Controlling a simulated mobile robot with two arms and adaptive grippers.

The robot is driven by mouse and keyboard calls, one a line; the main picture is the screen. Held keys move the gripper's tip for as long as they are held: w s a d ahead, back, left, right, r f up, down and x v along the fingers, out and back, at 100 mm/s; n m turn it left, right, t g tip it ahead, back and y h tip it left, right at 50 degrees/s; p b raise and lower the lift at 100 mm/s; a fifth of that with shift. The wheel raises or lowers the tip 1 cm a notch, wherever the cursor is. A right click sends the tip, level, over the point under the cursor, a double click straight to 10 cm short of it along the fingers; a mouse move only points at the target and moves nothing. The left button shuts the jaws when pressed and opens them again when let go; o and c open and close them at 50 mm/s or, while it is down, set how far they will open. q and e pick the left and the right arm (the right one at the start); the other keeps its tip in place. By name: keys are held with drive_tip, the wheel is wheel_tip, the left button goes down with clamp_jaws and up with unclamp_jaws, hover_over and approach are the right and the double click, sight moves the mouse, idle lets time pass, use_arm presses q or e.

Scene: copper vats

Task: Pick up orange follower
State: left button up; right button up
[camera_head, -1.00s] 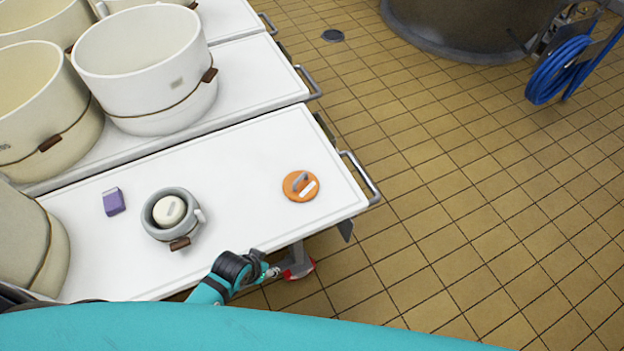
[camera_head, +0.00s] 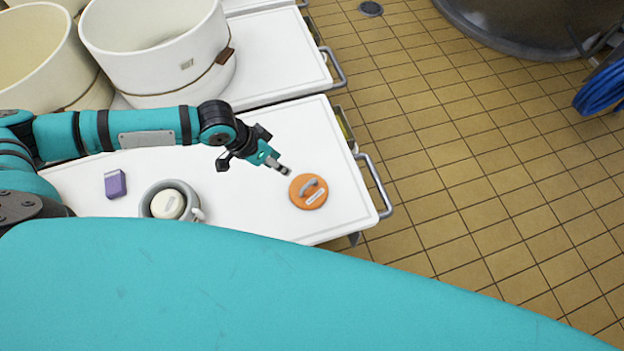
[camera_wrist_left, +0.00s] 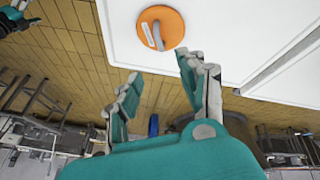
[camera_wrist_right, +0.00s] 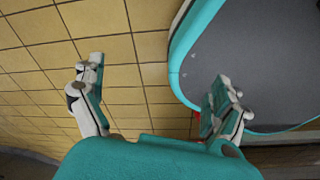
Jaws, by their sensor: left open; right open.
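The orange follower (camera_head: 308,191) is a flat orange disc with a grey handle and a white label. It lies on the white table (camera_head: 335,215) near its right end. It also shows at the top of the left wrist view (camera_wrist_left: 172,28). My left gripper (camera_head: 285,170) is above the table, just left of the follower and apart from it. It is open and empty, as the left wrist view (camera_wrist_left: 165,75) shows. My right gripper (camera_wrist_right: 155,75) is open and empty over the tiled floor in the right wrist view; it does not show in the head view.
A grey pot with a cream lid (camera_head: 168,204) and a purple block (camera_head: 116,183) are on the same table, left of the follower. Large cream vats (camera_head: 155,50) stand behind. A metal handle (camera_head: 377,185) sticks out from the table's right end. Tiled floor lies open to the right.

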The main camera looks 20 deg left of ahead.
use_arm(q)
approach(307, 184)
drive_tip(key=x, duration=0.4)
drive_tip(key=shift+r, duration=0.1)
drive_tip(key=shift+w+d+f+b, duration=0.1)
drive_tip(key=shift+d+f+b, duration=0.15)
drive_tip(key=shift+f, duration=0.2)
drive_tip(key=x, duration=0.4)
drive_tip(key=shift+f, duration=0.25)
drive_tip(key=shift+w+d+f, duration=0.1)
drive_tip(key=shift+f, duration=0.1)
use_arm(e)
drive_tip(key=s, duration=0.1)
drive_tip(key=s+f, duration=0.1)
drive_tip(key=s, duration=0.1)
drive_tip(key=shift+s, duration=0.15)
use_arm(q)
drive_tip(key=shift+c, duration=0.5)
clamp_jaws()
use_arm(e)
drive_tip(key=shift+w, duration=0.2)
